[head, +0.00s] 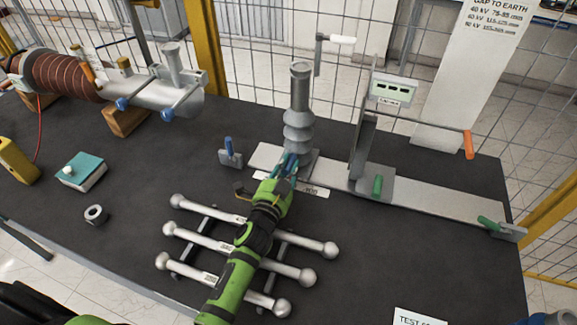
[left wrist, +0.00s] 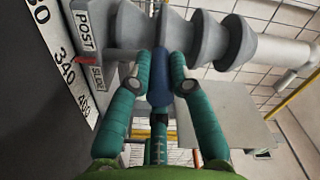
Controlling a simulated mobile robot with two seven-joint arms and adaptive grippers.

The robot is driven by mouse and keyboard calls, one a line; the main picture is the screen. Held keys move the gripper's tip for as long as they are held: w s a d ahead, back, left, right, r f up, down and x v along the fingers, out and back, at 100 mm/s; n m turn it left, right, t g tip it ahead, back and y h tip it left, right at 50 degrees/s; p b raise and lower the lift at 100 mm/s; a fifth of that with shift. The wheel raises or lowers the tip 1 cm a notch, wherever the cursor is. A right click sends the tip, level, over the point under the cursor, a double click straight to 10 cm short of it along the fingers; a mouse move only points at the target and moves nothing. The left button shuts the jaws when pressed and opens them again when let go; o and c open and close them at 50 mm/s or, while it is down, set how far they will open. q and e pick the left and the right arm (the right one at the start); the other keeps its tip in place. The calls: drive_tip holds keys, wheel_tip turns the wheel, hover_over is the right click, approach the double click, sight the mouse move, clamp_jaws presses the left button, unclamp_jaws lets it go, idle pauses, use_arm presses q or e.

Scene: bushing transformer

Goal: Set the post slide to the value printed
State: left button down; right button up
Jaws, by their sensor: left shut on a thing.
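The post is a grey ribbed insulator (head: 299,110) standing upright on a flat metal rail (head: 435,196). My left gripper (head: 290,163) is at the foot of the post. In the left wrist view its teal fingers (left wrist: 161,72) are shut on a blue knob (left wrist: 160,88), beside the post's ribs (left wrist: 205,40). A plate marked POST SLIDE (left wrist: 84,32) and a small red pointer (left wrist: 86,60) lie along a white scale (left wrist: 62,55). Readable marks include 340; the exact reading is unclear. My right gripper is not in view.
Silver rods with ball ends (head: 235,238) lie under my left arm. A bracket with a small display (head: 393,90) stands right of the post. A gap-to-earth board (head: 485,60) leans behind. A TEST card (head: 418,317) lies at the front, partly cut off.

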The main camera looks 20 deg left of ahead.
use_arm(q)
drive_tip(key=a, duration=0.6)
drive_tip(key=shift+w+a+p, duration=0.1)
drive_tip(key=shift+p, duration=0.3)
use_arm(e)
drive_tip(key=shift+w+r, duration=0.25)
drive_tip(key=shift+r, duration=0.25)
use_arm(q)
drive_tip(key=c, duration=1.1)
unclamp_jaws()
drive_tip(key=s, duration=1.2)
